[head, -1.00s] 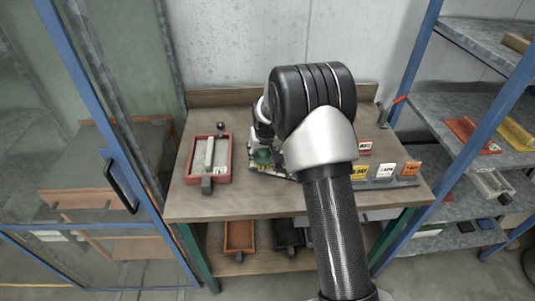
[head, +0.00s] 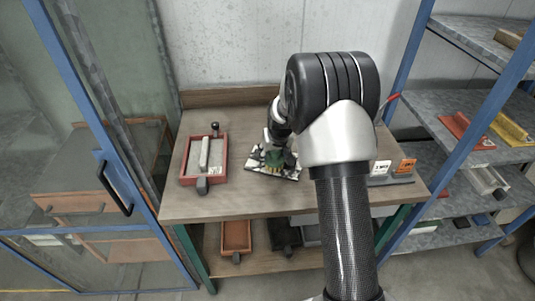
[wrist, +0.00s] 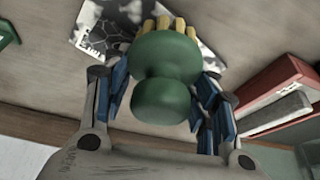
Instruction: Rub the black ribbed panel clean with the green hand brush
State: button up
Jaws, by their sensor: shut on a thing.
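The green hand brush (wrist: 165,75) is between the blue-padded fingers of my gripper (wrist: 163,92), which is shut on its rounded handle. Its yellow bristles show beyond the handle in the wrist view. The black panel (head: 291,173) lies on the workbench and is largely covered with pale, mottled patches. It also shows behind the brush in the wrist view (wrist: 205,40). The brush (head: 274,160) is over the panel in the head view. Whether the bristles touch it I cannot tell. Part of the panel is hidden by my gripper and brush, and its ribs are hard to make out.
A red tray (head: 183,160) with a pale bar in it stands left of the panel on the bench (head: 230,205). A glass door with a blue frame is at left, loaded shelves (head: 420,85) at right.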

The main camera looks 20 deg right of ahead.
aim_at(285, 171)
jog(key=shift+s+d+r+b, duration=0.1)
jog(key=shift+s+d+b, duration=0.25)
jog(key=shift+s+d, duration=0.45)
jog(key=shift+s+d+r+b, duration=0.1)
jog(key=shift+s+d+b, duration=0.35)
jog(key=shift+d, duration=0.45)
jog(key=shift+s, duration=0.1)
jog(key=shift+r+p, duration=2.1)
jog(key=shift+r, duration=0.85)
notch_tip(285, 171, up, 3)
jog(key=shift+p, duration=0.95)
jog(key=shift+a, duration=0.1)
